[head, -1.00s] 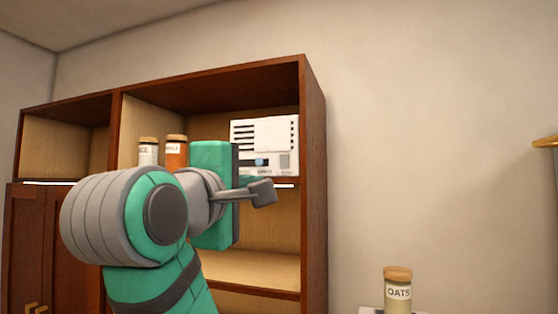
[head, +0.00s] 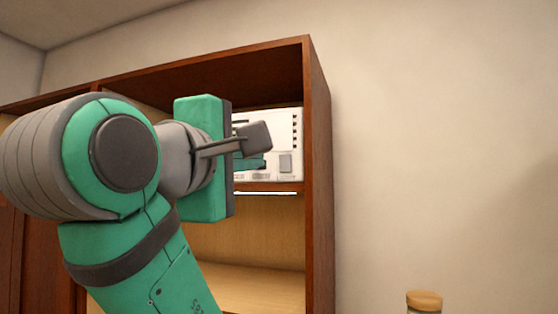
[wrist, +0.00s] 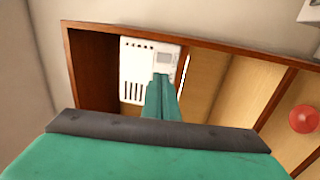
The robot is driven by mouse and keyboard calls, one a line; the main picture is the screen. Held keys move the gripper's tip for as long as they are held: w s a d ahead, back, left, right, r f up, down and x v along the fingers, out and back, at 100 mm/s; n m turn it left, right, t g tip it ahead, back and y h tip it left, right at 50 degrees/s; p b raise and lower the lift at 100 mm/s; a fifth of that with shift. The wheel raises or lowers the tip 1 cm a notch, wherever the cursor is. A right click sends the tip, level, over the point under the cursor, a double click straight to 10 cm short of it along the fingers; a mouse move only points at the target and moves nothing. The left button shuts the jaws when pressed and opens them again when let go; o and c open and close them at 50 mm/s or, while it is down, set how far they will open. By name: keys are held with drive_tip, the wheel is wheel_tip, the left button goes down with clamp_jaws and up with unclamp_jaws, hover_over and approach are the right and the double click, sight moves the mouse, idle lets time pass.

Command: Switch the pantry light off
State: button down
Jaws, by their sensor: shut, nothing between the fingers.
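A white box (head: 281,150) with side vents and a small grey panel (head: 285,163) at its lower right stands on an upper shelf of the brown cabinet. It also shows in the wrist view (wrist: 135,68). I cannot tell for sure which part is the light switch. A bright white strip (head: 268,193) runs along the shelf's front edge below the box and looks lit. My gripper (head: 256,147) is shut and empty, in front of the box, and covers its left part. In the wrist view the closed fingers (wrist: 161,88) reach towards the box; contact cannot be told.
The cabinet's right side wall (head: 319,180) stands close to the right of the box. The shelf space (head: 250,245) below is empty where it shows. A jar with a tan lid (head: 424,301) is at the lower right. A red round thing (wrist: 303,118) shows in the wrist view.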

sight(284, 156)
drive_tip(key=shift+w, duration=0.2)
drive_tip(key=x, duration=1.3)
drive_tip(key=shift+w+d+r, duration=0.1)
drive_tip(key=shift+w+d, duration=0.05)
drive_tip(key=shift+w, duration=0.1)
drive_tip(key=shift+w, duration=0.1)
drive_tip(key=shift+w+d+r, duration=0.2)
drive_tip(key=shift+r, duration=0.2)
drive_tip(key=shift+a, duration=0.1)
drive_tip(key=r+v, duration=0.3)
drive_tip(key=v, duration=1.1)
drive_tip(key=shift+s+r, duration=0.2)
drive_tip(key=shift+s, duration=0.05)
drive_tip(key=shift+a, duration=0.15)
